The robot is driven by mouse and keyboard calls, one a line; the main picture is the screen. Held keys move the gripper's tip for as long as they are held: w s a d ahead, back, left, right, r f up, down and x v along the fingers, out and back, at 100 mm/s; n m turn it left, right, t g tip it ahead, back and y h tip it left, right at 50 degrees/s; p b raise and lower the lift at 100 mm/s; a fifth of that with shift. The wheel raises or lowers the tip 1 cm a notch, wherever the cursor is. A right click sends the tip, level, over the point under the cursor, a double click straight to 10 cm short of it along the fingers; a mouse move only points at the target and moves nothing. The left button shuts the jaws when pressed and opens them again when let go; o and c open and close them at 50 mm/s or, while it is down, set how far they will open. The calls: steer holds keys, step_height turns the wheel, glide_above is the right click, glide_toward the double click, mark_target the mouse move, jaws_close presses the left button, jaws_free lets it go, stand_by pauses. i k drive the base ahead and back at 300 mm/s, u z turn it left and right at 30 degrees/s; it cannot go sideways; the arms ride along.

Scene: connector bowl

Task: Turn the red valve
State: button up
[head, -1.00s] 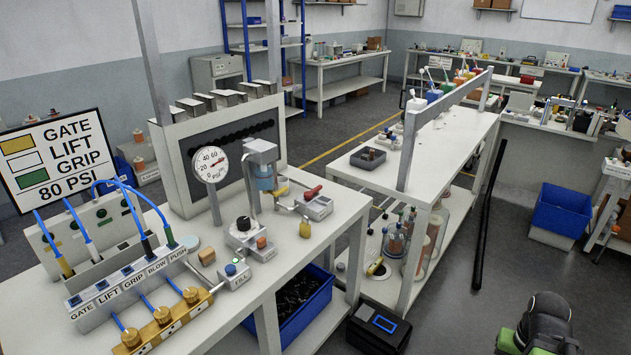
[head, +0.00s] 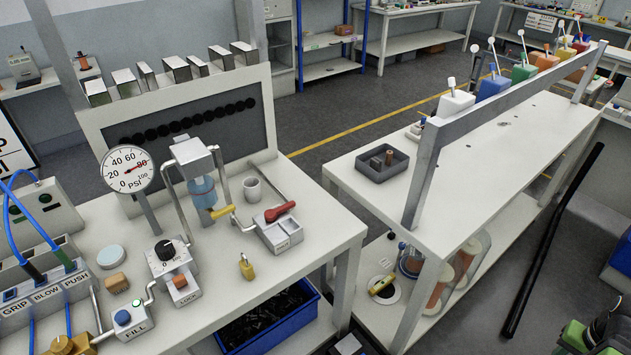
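The red valve handle (head: 280,210) sits on a small pale block (head: 280,233) with a label too small to read. It is near the right end of the front white workbench. The handle slants, its right end a little higher and farther back. A metal rod runs behind the block, and a pipe with a yellow handle (head: 222,211) is just left of it. Nothing touches the red handle. My gripper is not in view, so its distance from the valve cannot be told.
A second bench (head: 480,170) stands to the right across a gap.

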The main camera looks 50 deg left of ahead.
mark_target(270, 215)
steer(key=u, duration=0.2)
steer(key=i, duration=0.25)
steer(key=u, duration=1)
steer(key=k, duration=0.2)
steer(key=u, duration=3.05)
steer(key=k, duration=0.9)
steer(key=u, duration=1)
steer(key=k, duration=0.2)
steer(key=z, duration=1.05)
steer(key=i, duration=0.9)
steer(key=z, duration=0.45)
steer(key=i, duration=0.65)
steer(key=u, duration=0.15)
